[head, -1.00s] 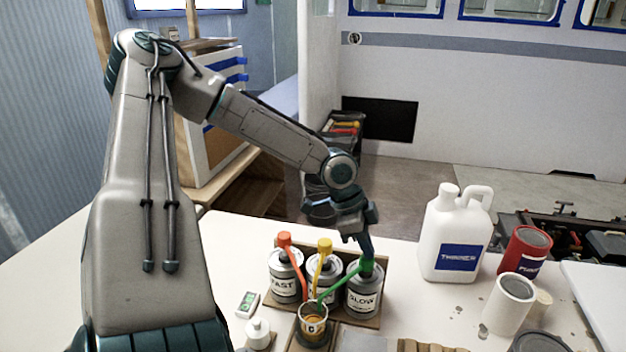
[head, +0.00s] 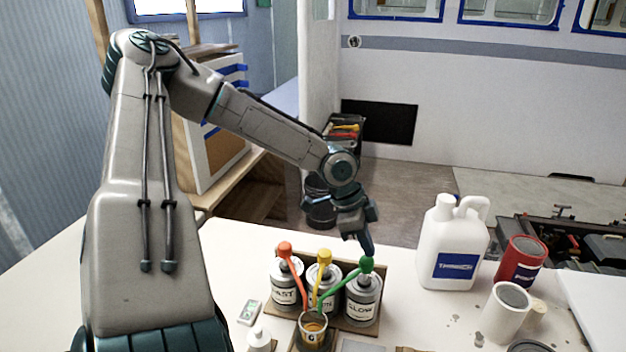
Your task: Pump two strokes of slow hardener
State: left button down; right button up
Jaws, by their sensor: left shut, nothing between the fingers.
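The slow hardener can (head: 362,302), labelled SLOW, stands at the right end of a row of three cans in a cardboard tray (head: 375,326). Its green pump head (head: 366,264) is up, and its green spout reaches down left to a small cup (head: 312,330) with amber liquid in it. My left gripper (head: 369,250) is shut and empty, pointing down with its tips at or just above the green pump head; I cannot tell whether they touch. My right gripper is not in view.
The FAST can (head: 286,287) with a red pump and a middle can (head: 322,279) with a yellow pump stand close on the left. A white jug (head: 452,245), a red tin (head: 523,262) and a white cup (head: 505,310) stand to the right. A small scale display (head: 248,312) lies left of the tray.

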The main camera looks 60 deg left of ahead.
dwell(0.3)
pick_arm(q)
notch_tip(320, 180, up, 3)
jog(key=p, duration=0.2)
jog(key=shift+r+p, duration=0.1)
jog(key=shift+p, duration=0.3)
